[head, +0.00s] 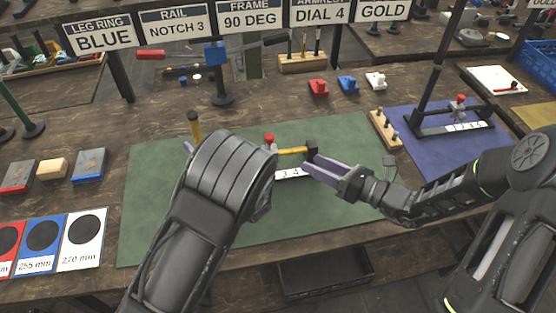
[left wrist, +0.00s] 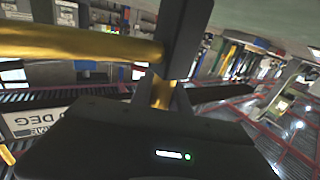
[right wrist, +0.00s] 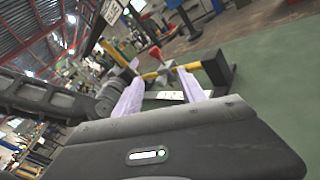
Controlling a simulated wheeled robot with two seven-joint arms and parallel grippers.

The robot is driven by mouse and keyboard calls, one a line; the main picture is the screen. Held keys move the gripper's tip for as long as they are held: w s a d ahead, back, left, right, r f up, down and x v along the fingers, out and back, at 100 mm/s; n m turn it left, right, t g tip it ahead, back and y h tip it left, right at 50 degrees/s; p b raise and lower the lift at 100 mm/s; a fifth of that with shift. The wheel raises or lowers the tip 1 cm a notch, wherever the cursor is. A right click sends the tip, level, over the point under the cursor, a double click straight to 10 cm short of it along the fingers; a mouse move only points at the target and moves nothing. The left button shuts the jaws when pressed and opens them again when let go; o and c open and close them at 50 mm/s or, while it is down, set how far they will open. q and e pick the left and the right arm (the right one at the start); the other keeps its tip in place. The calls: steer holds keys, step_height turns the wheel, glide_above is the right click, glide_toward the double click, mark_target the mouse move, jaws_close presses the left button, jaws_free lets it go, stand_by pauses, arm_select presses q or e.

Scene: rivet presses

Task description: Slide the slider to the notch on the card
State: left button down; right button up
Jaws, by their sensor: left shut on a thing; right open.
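The card (head: 175,22) reads RAIL NOTCH 3. On the green mat (head: 330,215) stands a fixture with a yellow rail (head: 292,151), a black end block (head: 311,150) and a white number strip (head: 290,172) showing 3 and 4. The red-knobbed slider (head: 269,140) is on the rail; my left arm hides its lower part, so its notch cannot be told.
A wooden peg block (head: 384,130) stands at the mat's right edge. A similar black fixture (head: 450,130) is on a blue mat. Red, blue and white parts (head: 347,84) lie behind. Colored cards (head: 43,240) lie at left. The front right of the green mat is clear.

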steer(key=m, duration=0.2)
steer(key=s+f+m, duration=0.1)
steer(key=m, duration=0.1)
steer(key=s+m, duration=0.1)
steer(key=m, duration=0.1)
steer(key=shift+s+a+f+m+g+h, duration=0.1)
steer(key=shift+s+f+m+g+h, duration=0.05)
steer(key=shift+f+m+g+h, duration=0.2)
steer(key=m, duration=0.3)
steer(key=shift+s+a+f, duration=0.15)
steer(key=shift+s+f, duration=0.1)
steer(key=shift+f, duration=0.15)
steer(key=shift+f+m+g, duration=0.1)
steer(key=shift+m+g, duration=0.15)
steer(key=shift+m, duration=0.4)
steer(key=x, duration=1.2)
steer(key=shift+w, duration=0.15)
steer(key=shift+c, duration=0.3)
jaws_close()
